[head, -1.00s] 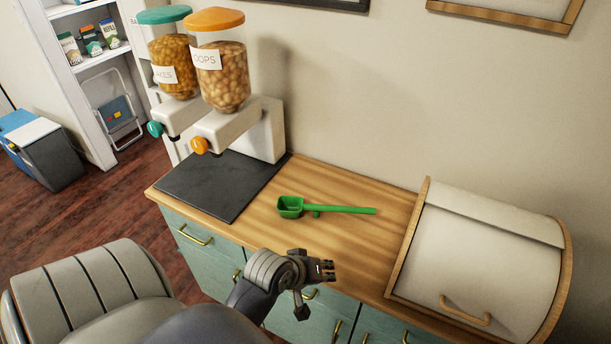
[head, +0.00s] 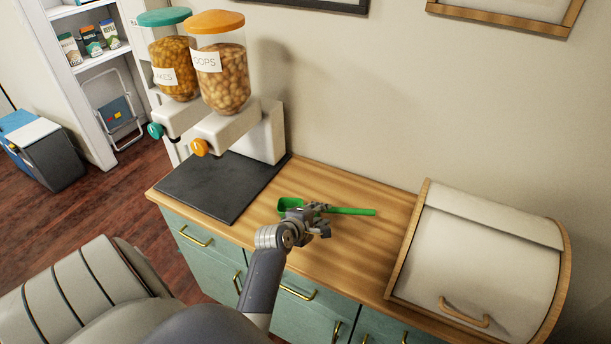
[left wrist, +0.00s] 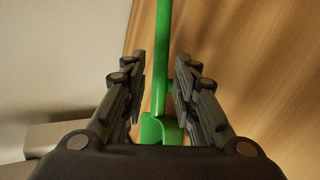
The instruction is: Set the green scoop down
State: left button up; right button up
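The green scoop (head: 352,211) lies on the wooden counter (head: 330,262), its cup to the left and its handle pointing right. My left gripper (head: 318,222) is at the scoop and hides its middle part in the head view. In the left wrist view the two fingers of my left gripper (left wrist: 159,85) stand apart, one on each side of the scoop (left wrist: 160,100). A gap shows between the fingers and the green handle. The scoop's cup is partly hidden behind the gripper's base. My right gripper is not in view.
A dark mat (head: 222,186) lies on the counter to the left, below two cereal dispensers (head: 222,80) with orange and teal lids. A white bread box (head: 480,265) with a wooden frame stands at the right. The wood between the scoop and the bread box is clear.

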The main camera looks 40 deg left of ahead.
aim_at(328, 211)
pick_arm(q)
jog(key=shift+p+x, duration=0.55)
jog(key=shift+x, duration=2.2)
jog(key=shift+d, duration=0.1)
grip_shut()
